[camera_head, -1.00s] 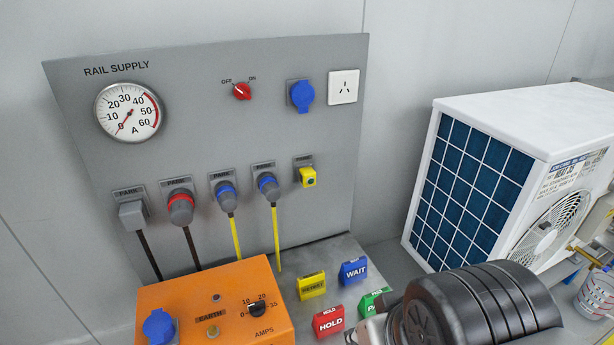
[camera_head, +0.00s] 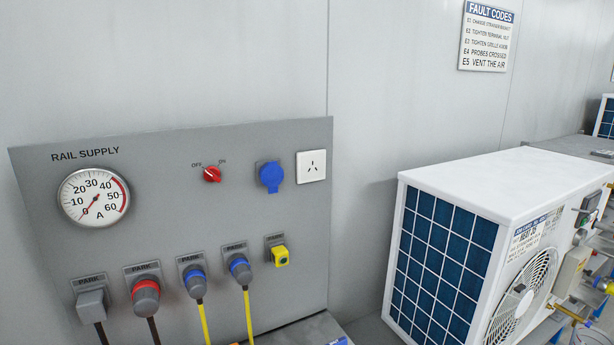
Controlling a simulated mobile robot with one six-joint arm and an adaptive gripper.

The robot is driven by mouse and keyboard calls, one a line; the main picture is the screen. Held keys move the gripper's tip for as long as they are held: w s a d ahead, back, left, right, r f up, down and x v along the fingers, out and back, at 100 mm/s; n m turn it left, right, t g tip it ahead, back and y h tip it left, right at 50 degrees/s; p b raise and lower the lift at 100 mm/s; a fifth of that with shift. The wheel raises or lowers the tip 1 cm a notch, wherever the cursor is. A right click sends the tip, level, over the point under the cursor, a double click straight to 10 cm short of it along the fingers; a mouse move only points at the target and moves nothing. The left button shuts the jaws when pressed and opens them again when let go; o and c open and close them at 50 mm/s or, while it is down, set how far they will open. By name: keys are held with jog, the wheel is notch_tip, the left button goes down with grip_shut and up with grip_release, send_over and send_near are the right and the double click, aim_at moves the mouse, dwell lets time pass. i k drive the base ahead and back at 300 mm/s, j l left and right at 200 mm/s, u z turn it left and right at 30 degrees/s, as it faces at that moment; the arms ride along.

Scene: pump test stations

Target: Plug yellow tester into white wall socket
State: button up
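The yellow tester (camera_head: 281,256) is a small yellow block with a dark round spot on its face. It sits in a parking holder at the right end of the lower row on the grey panel. The white wall socket (camera_head: 311,166) is a square plate with three slots at the panel's upper right, and nothing is plugged into it. It is above and to the right of the tester. My gripper is not in view.
The grey panel (camera_head: 140,225) also carries a dial (camera_head: 94,198), a red switch (camera_head: 212,175), a blue covered socket (camera_head: 270,177) and several parked plugs with cables. A white unit (camera_head: 500,181) stands to the right. A fault codes sign (camera_head: 488,35) hangs above.

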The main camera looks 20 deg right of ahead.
aim_at(280, 256)
jog(key=i+j+z, duration=0.15)
jog(key=j+z, duration=0.25)
jog(key=i+j+z, duration=0.1)
jog(key=j+z, duration=0.65)
